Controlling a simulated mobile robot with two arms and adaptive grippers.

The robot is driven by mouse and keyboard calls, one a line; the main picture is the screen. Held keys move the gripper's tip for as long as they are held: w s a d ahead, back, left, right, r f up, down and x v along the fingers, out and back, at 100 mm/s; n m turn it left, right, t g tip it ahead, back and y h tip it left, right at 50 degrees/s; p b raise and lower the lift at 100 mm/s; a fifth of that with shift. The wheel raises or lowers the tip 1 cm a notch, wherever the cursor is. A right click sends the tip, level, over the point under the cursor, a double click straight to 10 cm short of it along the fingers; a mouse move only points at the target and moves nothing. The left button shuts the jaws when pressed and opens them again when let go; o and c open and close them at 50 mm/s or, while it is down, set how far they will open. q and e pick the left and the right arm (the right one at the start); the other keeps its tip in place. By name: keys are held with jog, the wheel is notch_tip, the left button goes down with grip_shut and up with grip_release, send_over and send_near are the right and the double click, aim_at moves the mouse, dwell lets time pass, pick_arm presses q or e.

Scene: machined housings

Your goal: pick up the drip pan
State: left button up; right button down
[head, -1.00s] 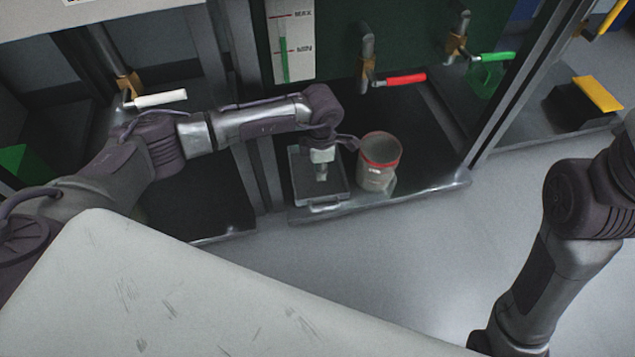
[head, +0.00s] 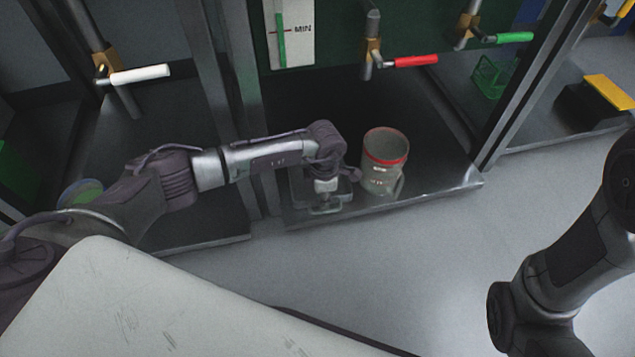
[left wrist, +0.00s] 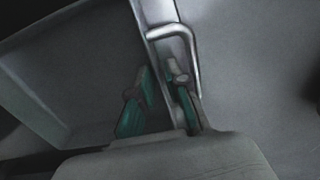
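The drip pan (head: 303,201) is a shallow grey tray near the front edge of the dark shelf, left of a clear container. My left arm partly hides it in the head view. My left gripper (head: 326,192) points down over the pan's front side. In the left wrist view the pan (left wrist: 75,85) shows its inside, a pale rim and a bent metal handle (left wrist: 187,45). The left gripper's green-padded fingers (left wrist: 160,98) are apart at the rim, beside the handle. Whether they touch it is unclear. My right gripper is out of view.
The clear container with a red band (head: 384,162) stands close right of the pan. Valves with red (head: 416,61), white (head: 141,74) and green (head: 514,38) handles are above the shelves. A metal post stands left of the pan. The floor in front is clear.

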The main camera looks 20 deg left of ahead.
pick_arm(q)
jog(key=shift+f, duration=0.1)
jog(key=shift+c, duration=0.2)
grip_shut()
jog(key=shift+w, duration=0.1)
